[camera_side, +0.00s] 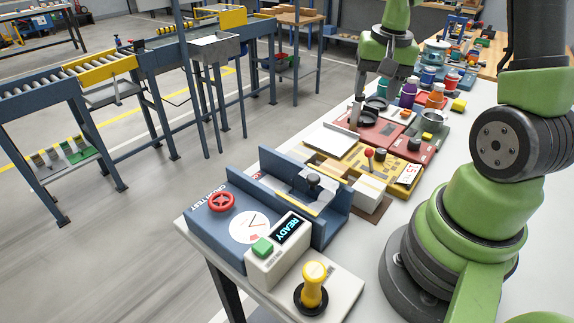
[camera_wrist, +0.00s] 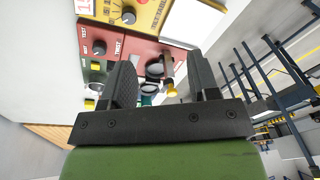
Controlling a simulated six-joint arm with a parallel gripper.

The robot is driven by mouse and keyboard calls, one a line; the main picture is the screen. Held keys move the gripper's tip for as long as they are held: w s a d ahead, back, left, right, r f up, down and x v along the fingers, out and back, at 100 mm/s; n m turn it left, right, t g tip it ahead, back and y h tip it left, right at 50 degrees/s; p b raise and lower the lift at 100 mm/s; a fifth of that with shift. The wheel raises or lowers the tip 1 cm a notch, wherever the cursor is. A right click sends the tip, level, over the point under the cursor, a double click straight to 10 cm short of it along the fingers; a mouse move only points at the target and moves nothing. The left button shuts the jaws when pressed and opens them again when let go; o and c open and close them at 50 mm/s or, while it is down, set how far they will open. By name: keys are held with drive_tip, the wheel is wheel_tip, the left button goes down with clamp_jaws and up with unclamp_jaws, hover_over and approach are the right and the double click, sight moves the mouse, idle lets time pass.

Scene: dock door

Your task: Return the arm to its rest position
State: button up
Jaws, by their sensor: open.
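My gripper (camera_wrist: 160,72) is open, its two dark fingers apart with nothing held between them in the wrist view. In the side view, my gripper (camera_side: 372,82) hangs from my green wrist above the far part of the white table. It is over or near the red panel (camera_side: 398,139); the exact height above it is hard to tell. The red panel with dark round fittings also shows beyond the fingers in the wrist view (camera_wrist: 128,42).
A blue press-like unit (camera_side: 335,226) with a READY display box (camera_side: 275,262) stands at the near table end. A yellow panel (camera_side: 365,171) lies beyond it. Several colored jars crowd the far side, such as a purple one (camera_side: 408,94). A roller conveyor (camera_side: 85,68) stands apart at left.

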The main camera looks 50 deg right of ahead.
drive_tip(key=s+a+r+n+t+y, duration=0.1)
drive_tip(key=s+a+r+n+t, duration=0.2)
drive_tip(key=a+r, duration=0.3)
drive_tip(key=s+a+r+n+t+y, duration=0.1)
drive_tip(key=s+a+r+n, duration=0.3)
drive_tip(key=a, duration=0.9)
wheel_tip(320, 180, up, 2)
drive_tip(key=shift+s+a+r+n+t+y, duration=0.2)
drive_tip(key=shift+s+a+n+t+y, duration=0.15)
drive_tip(key=shift+s+t, duration=0.45)
